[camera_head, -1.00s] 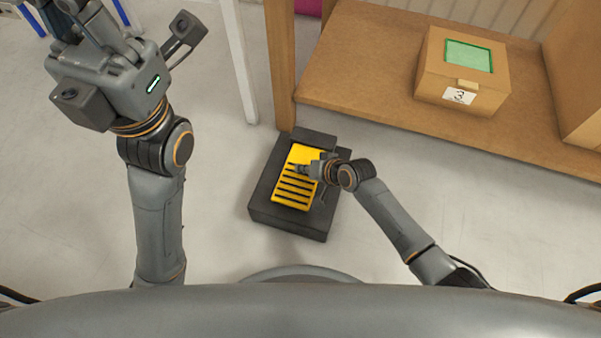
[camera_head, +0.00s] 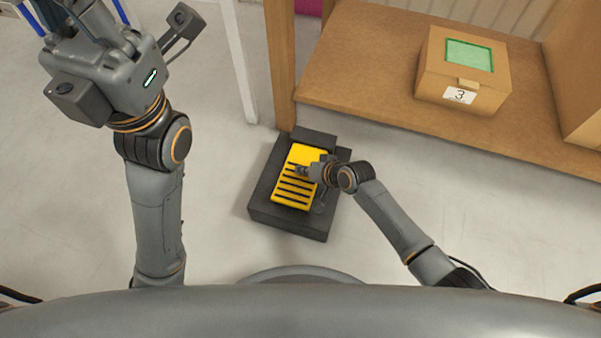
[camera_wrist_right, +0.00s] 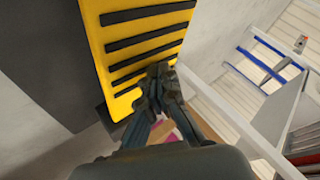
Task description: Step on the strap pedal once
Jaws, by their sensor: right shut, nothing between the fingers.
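The strap pedal (camera_head: 293,188) is a yellow plate with black ribs, set in a dark grey block (camera_head: 284,217) on the floor. It also shows large in the right wrist view (camera_wrist_right: 128,20). My right gripper (camera_head: 302,171) is over the right part of the yellow plate, fingers shut and empty. In the wrist view its fingertips (camera_wrist_right: 158,74) are at the plate's ribbed face; whether they touch it I cannot tell. My left arm rises at the left, and its gripper lies at the top edge, its fingers cut off.
A wooden shelf (camera_head: 360,65) stands behind and right of the pedal, its post (camera_head: 280,60) close to the block. A cardboard box (camera_head: 437,80) with a green window and a label "3" sits on it. The floor left of the pedal is clear.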

